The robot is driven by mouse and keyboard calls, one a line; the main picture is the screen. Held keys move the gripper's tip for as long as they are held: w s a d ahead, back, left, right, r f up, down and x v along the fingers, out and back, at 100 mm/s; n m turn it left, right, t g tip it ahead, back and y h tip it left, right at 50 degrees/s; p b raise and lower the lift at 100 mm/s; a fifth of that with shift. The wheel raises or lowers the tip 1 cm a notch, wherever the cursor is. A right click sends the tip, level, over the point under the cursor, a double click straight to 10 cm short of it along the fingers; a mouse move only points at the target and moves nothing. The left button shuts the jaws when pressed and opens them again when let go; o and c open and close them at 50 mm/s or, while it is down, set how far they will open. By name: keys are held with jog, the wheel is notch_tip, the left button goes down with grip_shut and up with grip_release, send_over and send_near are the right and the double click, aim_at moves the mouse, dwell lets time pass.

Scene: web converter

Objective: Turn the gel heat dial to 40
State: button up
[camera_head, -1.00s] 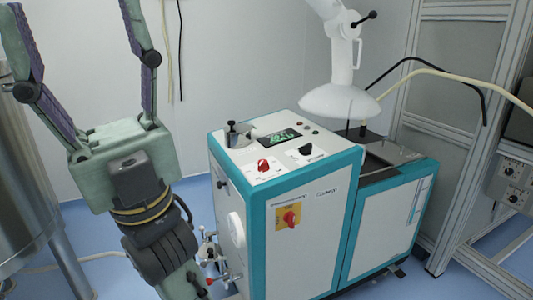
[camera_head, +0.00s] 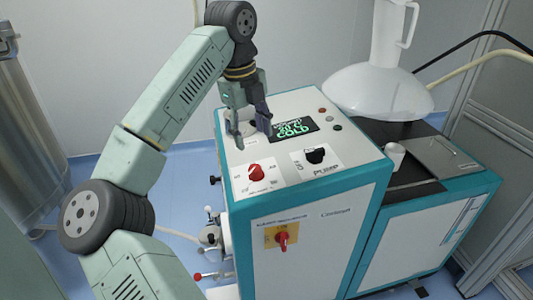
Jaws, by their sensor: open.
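The top panel of the teal and white machine (camera_head: 290,185) carries a red dial (camera_head: 256,172) and a black dial (camera_head: 316,155) labelled pump. The scale and label around the red dial are too small to read, so I cannot tell for certain which control is the gel heat dial. A black display (camera_head: 295,129) shows green figures and the word COLD. My gripper (camera_head: 250,135) is open and points down over the panel's left rear, behind the red dial and left of the display. Its fingers hide the panel there; whether they touch it is unclear.
A red rotary switch (camera_head: 283,238) sits on a yellow plate on the front. Small indicator buttons (camera_head: 330,118) lie right of the display. Valve fittings (camera_head: 212,240) stick out at left.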

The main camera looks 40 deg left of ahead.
aim_at(256, 168)
jog(key=f+p, duration=0.1)
jog(key=f, duration=0.6)
jog(key=w+f+p, duration=0.1)
jog(key=f, duration=0.2)
jog(key=shift+f+p, duration=0.35)
jog(key=c, duration=1.1)
jog(key=shift+c, duration=0.2)
